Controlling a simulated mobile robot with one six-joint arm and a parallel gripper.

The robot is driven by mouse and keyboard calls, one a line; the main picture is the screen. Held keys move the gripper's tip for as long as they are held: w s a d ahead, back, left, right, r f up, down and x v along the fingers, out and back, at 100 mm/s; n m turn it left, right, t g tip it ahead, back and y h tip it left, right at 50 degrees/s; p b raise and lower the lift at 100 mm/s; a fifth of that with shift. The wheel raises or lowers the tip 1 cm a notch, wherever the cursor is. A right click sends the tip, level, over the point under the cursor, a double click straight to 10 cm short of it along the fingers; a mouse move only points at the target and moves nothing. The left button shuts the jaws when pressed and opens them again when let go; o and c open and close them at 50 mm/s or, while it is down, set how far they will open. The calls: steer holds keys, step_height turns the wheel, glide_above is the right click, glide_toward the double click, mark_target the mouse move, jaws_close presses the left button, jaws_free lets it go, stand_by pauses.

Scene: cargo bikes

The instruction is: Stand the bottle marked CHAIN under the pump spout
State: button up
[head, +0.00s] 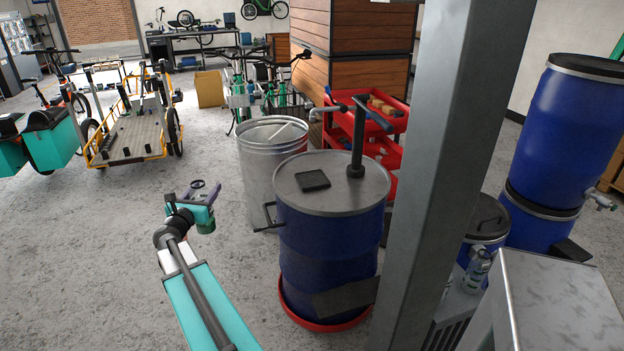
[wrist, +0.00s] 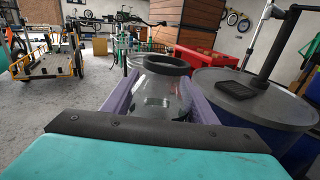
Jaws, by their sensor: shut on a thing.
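My gripper (head: 200,194) is shut on a clear bottle (wrist: 160,92) with a dark ring at its mouth. The purple fingers (wrist: 118,96) lie on both sides of it in the wrist view. The bottle seems roughly upright, but its marking cannot be read. The gripper holds it in the air to the left of a blue drum (head: 330,250) with a grey lid. The pump (head: 357,140) rises from that lid, its spout (head: 325,110) reaching left. A black square pad (head: 312,180) lies on the lid below the spout; it also shows in the wrist view (wrist: 242,89).
A metal bin (head: 262,170) stands behind the drum, with a red cart (head: 385,148) beyond. A grey post (head: 440,160) stands right of the drum. Another bottle (head: 476,272), marking unreadable, stands by a grey cabinet (head: 560,310).

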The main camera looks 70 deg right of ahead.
steer(key=s+d+r+m+g+p, duration=0.1)
steer(key=s+d+r+g, duration=0.1)
steer(key=s+d, duration=0.9)
steer(key=s+d+r+m+g+p, duration=0.1)
steer(key=s+d+r, duration=0.3)
steer(key=s+d, duration=0.6)
steer(key=s+d+r+m+g+p, duration=0.1)
steer(key=s+d+r+g, duration=0.1)
steer(key=s+d, duration=0.9)
steer(key=s+r, duration=0.1)
steer(key=s, duration=0.7)
steer(key=shift+s+d+m+g+h+p, duration=0.25)
steer(key=shift+d+m+g+h+p, duration=0.05)
steer(key=shift+g+p, duration=0.1)
steer(key=w+d+f+p, duration=0.1)
steer(key=w+d+p, duration=0.3)
steer(key=w, duration=0.9)
steer(key=shift+w+d, duration=0.35)
steer(key=shift+d, duration=0.3)
steer(key=shift+f, duration=0.1)
